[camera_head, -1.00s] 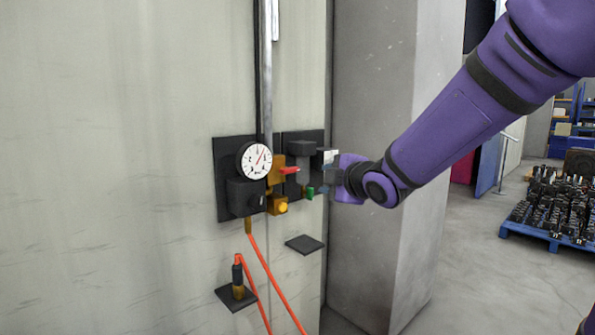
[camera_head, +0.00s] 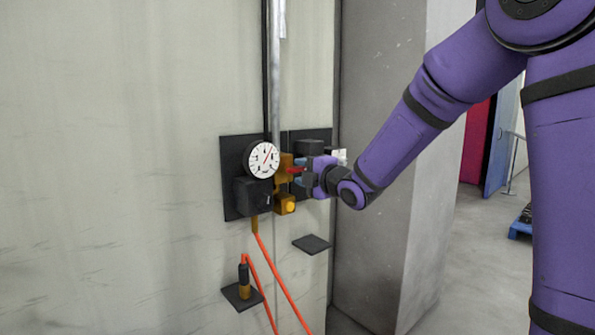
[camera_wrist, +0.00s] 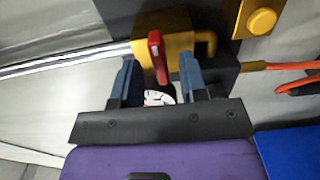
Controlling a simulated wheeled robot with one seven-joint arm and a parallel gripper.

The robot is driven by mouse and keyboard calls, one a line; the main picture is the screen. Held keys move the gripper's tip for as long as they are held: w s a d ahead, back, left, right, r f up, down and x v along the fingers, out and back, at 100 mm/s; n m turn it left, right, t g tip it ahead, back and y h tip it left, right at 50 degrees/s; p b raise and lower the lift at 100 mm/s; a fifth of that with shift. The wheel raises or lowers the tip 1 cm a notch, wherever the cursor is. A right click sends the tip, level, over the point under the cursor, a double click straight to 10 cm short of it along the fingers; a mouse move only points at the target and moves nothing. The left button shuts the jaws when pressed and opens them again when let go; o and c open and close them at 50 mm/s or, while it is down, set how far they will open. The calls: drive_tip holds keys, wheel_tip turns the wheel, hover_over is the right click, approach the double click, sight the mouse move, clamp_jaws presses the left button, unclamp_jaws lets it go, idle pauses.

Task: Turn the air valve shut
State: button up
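The air valve is a brass body (camera_wrist: 175,30) with a red lever handle (camera_wrist: 157,57). In the head view the red handle (camera_head: 296,170) points right from the brass body (camera_head: 284,170), beside the round white gauge (camera_head: 262,160). My gripper (camera_head: 303,172) is at the handle in the head view. In the wrist view my gripper (camera_wrist: 160,78) has its two blue-grey fingers apart, one on each side of the red handle. Gaps show between the handle and both fingers, so it is not gripped.
Dark backing plates hold the valve and gauge on the wall. A yellow button (camera_wrist: 262,20) sits close to the valve. Orange hoses (camera_head: 277,272) hang below, with small shelves (camera_head: 311,244) near them. A concrete pillar (camera_head: 385,100) stands right of the panel.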

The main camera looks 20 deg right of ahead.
drive_tip(key=shift+x, duration=1.3)
drive_tip(key=shift+c, duration=0.2)
clamp_jaws()
